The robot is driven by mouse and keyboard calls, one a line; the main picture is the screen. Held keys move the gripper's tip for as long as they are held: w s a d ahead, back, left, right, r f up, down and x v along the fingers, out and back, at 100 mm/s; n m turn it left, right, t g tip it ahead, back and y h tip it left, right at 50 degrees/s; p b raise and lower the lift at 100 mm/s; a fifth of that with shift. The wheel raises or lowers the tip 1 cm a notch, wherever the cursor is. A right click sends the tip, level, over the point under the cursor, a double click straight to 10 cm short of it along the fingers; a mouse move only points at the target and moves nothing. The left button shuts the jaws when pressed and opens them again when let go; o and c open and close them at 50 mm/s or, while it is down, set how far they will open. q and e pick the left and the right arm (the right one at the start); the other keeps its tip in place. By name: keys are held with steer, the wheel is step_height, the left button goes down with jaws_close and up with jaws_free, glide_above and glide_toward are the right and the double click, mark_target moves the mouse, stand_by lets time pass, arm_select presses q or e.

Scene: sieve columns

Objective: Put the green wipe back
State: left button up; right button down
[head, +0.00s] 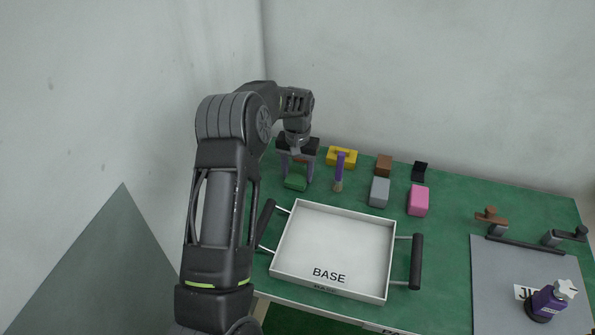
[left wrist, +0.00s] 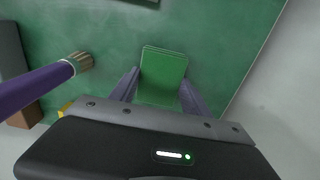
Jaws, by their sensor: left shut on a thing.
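The green wipe (head: 295,183) is a small green block at the back left of the green table. My left gripper (head: 297,172) points down over it. In the left wrist view the wipe (left wrist: 163,72) lies between the two purple-grey fingers, and the left gripper (left wrist: 160,92) is shut on it. Whether the wipe touches the table or hangs just above it I cannot tell. My right gripper is in neither view.
A brush (head: 338,178) with a purple handle stands just right of the wipe. Yellow (head: 342,157), brown (head: 384,165), grey (head: 379,192), pink (head: 418,201) and black (head: 420,171) things are further right. A white BASE tray (head: 330,285) lies in front. A grey board (head: 500,290) with a purple bottle (head: 548,300) is at right.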

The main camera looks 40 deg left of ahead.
mark_target(297, 175)
arm_select(q)
steer(key=shift+f, duration=0.15)
steer(key=o, duration=1.5)
steer(key=shift+c, duration=0.2)
steer(key=shift+r, duration=0.45)
step_height(297, 175, up, 12)
steer(key=b, duration=0.1)
steer(key=shift+f, duration=0.25)
